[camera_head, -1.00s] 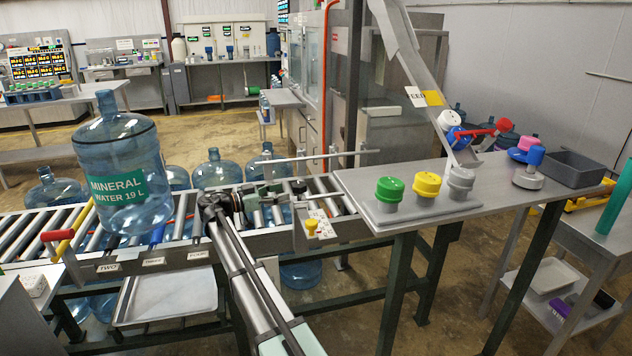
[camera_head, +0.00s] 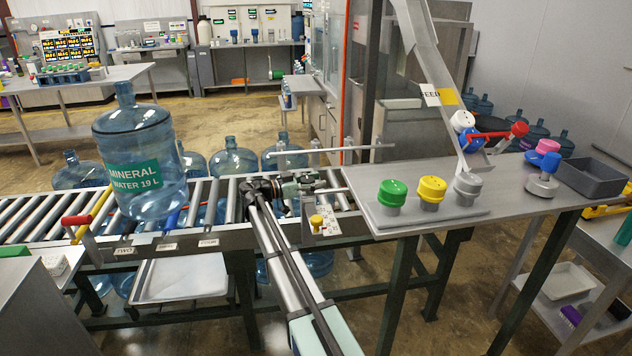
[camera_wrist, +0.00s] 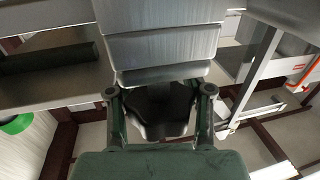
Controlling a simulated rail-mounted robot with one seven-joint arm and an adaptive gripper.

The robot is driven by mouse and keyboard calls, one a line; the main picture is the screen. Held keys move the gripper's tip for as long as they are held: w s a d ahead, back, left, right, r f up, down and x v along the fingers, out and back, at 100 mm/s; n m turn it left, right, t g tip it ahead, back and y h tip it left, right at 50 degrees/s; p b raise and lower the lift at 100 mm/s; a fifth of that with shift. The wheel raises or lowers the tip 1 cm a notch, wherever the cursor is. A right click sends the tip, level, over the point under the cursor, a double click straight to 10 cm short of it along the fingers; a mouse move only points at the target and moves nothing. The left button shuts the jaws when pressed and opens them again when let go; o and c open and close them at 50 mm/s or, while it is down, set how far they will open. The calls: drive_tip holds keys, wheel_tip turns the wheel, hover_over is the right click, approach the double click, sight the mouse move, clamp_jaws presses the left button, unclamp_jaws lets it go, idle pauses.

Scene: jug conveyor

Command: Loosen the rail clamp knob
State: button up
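My gripper (camera_head: 322,182) is over the conveyor's right end, pointing right, just below the guide rail (camera_head: 330,150). In the wrist view its two green fingers (camera_wrist: 160,100) stand apart, with a dark lobed shape (camera_wrist: 160,108) between them. This may be the rail clamp knob, but I cannot tell whether the fingers touch it. In the head view my gripper hides the spot where the black knob would be. A yellow knob (camera_head: 316,222) on a labelled plate (camera_head: 335,224) sits just below my gripper, apart from it.
A large blue water jug (camera_head: 139,160) stands on the rollers at left. A red-handled lever (camera_head: 76,220) is at left front.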

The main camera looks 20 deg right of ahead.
drive_tip(key=shift+d, duration=0.1)
drive_tip(key=shift+c, duration=1)
drive_tip(key=shift+f+t+b, duration=0.2)
drive_tip(key=shift+t+b, duration=0.1)
drive_tip(key=shift+b, duration=0.4)
drive_tip(key=n+t+b, duration=0.1)
drive_tip(key=b, duration=0.1)
drive_tip(key=n+t+b, duration=0.1)
drive_tip(key=t+b, duration=0.1)
drive_tip(key=n+t+b, duration=0.1)
drive_tip(key=t+b, duration=0.1)
drive_tip(key=shift+w+f+n+y+b, duration=0.15)
drive_tip(key=shift+f+n+y+b, duration=0.15)
drive_tip(key=shift+f+n+b, duration=0.1)
drive_tip(key=shift+o, duration=0.2)
drive_tip(key=n+t+b, duration=0.1)
drive_tip(key=t+y+b, duration=0.1)
drive_tip(key=n+t+b, duration=0.1)
drive_tip(key=t+b, duration=0.1)
drive_tip(key=shift+w+a+r+n+y, duration=0.1)
drive_tip(key=shift+w+a+n+y, duration=0.2)
drive_tip(key=shift+w, duration=0.05)
drive_tip(key=n+t+y+b, duration=0.2)
drive_tip(key=t, duration=0.1)
drive_tip(key=w+n+t+y+b, duration=0.1)
drive_tip(key=shift+a+r+n+t+y+b, duration=0.35)
drive_tip(key=shift+n+t+y+b, duration=0.05)
